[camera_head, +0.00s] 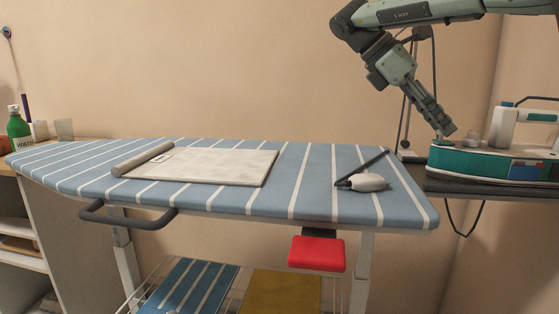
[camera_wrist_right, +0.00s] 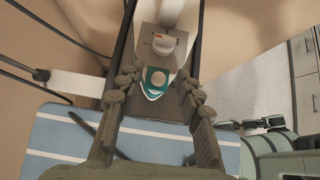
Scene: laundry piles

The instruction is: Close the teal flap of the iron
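The iron (camera_head: 497,161), with a white top and a teal lower body, rests on a dark shelf at the far right. Its white and grey top with a round knob (camera_wrist_right: 160,42) shows in the right wrist view. The small teal flap (camera_wrist_right: 156,79) is at the iron's near end there; I cannot tell how far it stands open. My right gripper (camera_head: 447,131) reaches down from the upper right to the iron's left end. In the right wrist view its fingers (camera_wrist_right: 159,85) are apart, one on each side of the flap, with no clear grip. My left gripper is not in view.
The striped ironing board (camera_head: 310,190) carries a pale pad (camera_head: 215,166) and a white object with a dark bar (camera_head: 365,182). A dark shelf (camera_head: 470,187) bears the iron. A red block (camera_head: 316,253) hangs below the board. A green bottle (camera_head: 18,131) stands far left.

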